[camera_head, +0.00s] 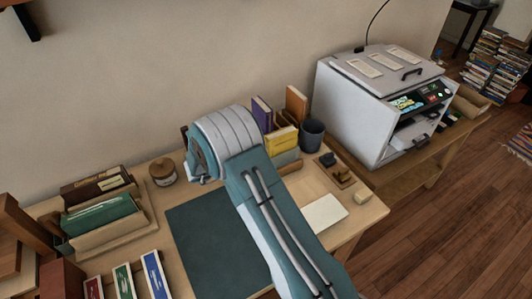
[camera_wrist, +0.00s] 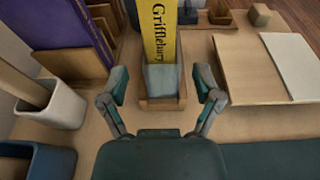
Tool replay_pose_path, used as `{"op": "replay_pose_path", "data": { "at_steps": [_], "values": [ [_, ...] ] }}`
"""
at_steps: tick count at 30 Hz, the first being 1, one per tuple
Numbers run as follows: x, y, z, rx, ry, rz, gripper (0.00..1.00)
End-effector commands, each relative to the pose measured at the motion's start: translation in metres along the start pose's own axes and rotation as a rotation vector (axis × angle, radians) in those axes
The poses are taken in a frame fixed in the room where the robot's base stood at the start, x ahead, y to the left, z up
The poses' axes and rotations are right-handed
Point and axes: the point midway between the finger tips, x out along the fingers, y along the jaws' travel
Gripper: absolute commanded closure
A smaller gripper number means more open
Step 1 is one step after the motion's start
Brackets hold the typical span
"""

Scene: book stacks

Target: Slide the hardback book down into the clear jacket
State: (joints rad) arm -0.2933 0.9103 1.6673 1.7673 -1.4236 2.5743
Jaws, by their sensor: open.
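The yellow hardback book (camera_wrist: 160,32), its spine lettered "Grifflebury", stands upright in the wrist view, ahead of my gripper. It also shows in the head view (camera_head: 281,140), right of my arm. A pale, see-through piece that looks like the clear jacket (camera_wrist: 162,78) covers the spine's lower end, inside a small wooden stand (camera_wrist: 163,104). How deep the book sits in it is hard to tell. My gripper (camera_wrist: 162,86) is open and empty, a finger on either side of the jacket, apparently not touching. In the head view my arm hides the gripper.
Purple books (camera_wrist: 65,28) stand left of the yellow book. A pale cup (camera_wrist: 50,105) is at the left, and a wooden board (camera_wrist: 245,70) with a white card (camera_wrist: 292,62) at the right.

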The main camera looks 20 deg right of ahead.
Motion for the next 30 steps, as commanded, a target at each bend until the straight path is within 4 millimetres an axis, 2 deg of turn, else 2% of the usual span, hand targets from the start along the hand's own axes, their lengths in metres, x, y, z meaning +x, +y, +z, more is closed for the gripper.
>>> {"op": "replay_pose_path", "data": {
  "at_steps": [1,6,12,30],
  "values": [
    [-0.012,0.001,0.000,0.000,0.001,0.004,0.18],
    [-0.046,0.001,-0.001,0.001,0.001,0.004,0.18],
    [-0.070,0.001,-0.001,0.001,0.001,0.001,0.18],
    [-0.074,0.001,-0.001,0.001,0.000,0.000,0.18]
  ]
}}
